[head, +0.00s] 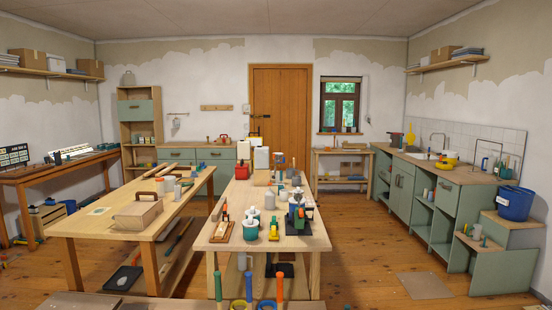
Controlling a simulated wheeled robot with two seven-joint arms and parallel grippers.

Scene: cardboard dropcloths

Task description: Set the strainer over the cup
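Neither of my grippers shows in the head view. I cannot pick out the strainer or the cup with certainty at this size. A teal cup-like pot (251,231) stands near the front of the middle wooden table (290,243). Small white rounded things (254,212) sit just behind it. A small utensil (176,123) hangs from a rail on the back wall; its kind is too small to tell.
The middle table is crowded, with a dark device (300,213) at its right and a wooden board (222,232) at its left. The left table holds a wooden box (137,215). A blue bucket (514,203) stands at right. Floor between middle table and green cabinets is mostly clear.

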